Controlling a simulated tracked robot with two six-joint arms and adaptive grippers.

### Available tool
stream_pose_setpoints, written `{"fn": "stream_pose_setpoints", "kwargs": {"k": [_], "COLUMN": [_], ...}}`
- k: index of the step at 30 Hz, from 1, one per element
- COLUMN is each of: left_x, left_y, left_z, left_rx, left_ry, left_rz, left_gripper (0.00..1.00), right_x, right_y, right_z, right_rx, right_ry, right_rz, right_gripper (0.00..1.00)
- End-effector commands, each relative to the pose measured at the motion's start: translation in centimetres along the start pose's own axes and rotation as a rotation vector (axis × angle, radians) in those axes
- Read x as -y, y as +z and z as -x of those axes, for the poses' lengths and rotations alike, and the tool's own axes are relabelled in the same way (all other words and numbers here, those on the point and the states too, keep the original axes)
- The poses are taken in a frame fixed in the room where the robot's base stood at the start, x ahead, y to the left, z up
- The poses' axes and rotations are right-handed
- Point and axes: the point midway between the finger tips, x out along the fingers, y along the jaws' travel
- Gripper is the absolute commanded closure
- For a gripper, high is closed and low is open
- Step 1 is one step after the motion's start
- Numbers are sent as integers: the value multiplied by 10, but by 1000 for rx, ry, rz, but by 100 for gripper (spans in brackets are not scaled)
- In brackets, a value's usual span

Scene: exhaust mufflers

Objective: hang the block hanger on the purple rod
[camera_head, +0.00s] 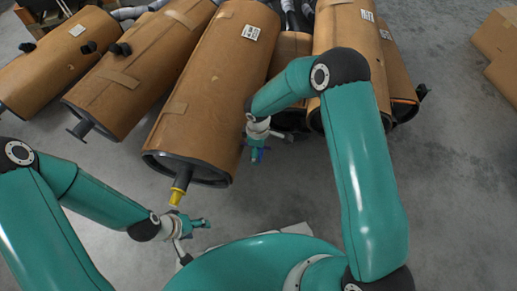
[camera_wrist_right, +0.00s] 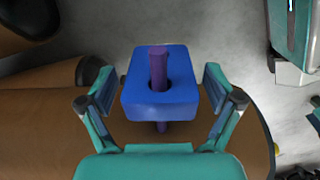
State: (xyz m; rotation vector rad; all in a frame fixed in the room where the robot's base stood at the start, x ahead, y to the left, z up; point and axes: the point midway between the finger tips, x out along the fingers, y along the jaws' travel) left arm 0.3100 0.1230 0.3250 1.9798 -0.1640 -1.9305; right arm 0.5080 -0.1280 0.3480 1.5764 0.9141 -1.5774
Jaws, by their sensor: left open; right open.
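The blue block hanger (camera_wrist_right: 135,97) shows in the right wrist view with a hole through it. The purple rod (camera_wrist_right: 158,66) passes through this hole, with its tip above the block and a short part showing below. My right gripper (camera_wrist_right: 160,82) is open, with one finger on each side of the block and small gaps between. In the head view my right gripper (camera_head: 257,150) is at the front end of the large middle muffler, where block and rod are mostly hidden. My left gripper (camera_head: 196,224) is open and empty, low over the floor.
Several brown wrapped mufflers (camera_head: 215,80) lie side by side across the back. A yellow-ended pipe (camera_head: 179,190) sticks out of the large one towards my left gripper. Cardboard boxes (camera_head: 500,45) stand at the far right. The grey floor (camera_head: 460,180) at right is clear.

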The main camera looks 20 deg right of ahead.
Motion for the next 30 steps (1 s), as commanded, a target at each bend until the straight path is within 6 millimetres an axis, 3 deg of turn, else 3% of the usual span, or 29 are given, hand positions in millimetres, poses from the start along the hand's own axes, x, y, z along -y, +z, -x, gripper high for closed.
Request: {"fn": "stream_pose_setpoints", "kwargs": {"k": [12,18,25,28,30], "left_x": [0,0,0,0,0], "left_y": [0,0,0,0,0], "left_z": [0,0,0,-1,-1], "left_rx": [0,0,0,1,1], "left_ry": [0,0,0,0,0], "left_rz": [0,0,0,0,0], "left_gripper": [42,42,42,42,42], "right_x": [-1,0,-2,-6,4], "right_y": [-1,-1,4,20,40], "right_z": [79,103,107,94,77], "right_rx": [-4,-3,2,19,50], "right_ry": [3,1,-5,-30,-78], "right_rz": [0,0,-10,-45,-68], "right_gripper": [9,9,9,9,9]}}
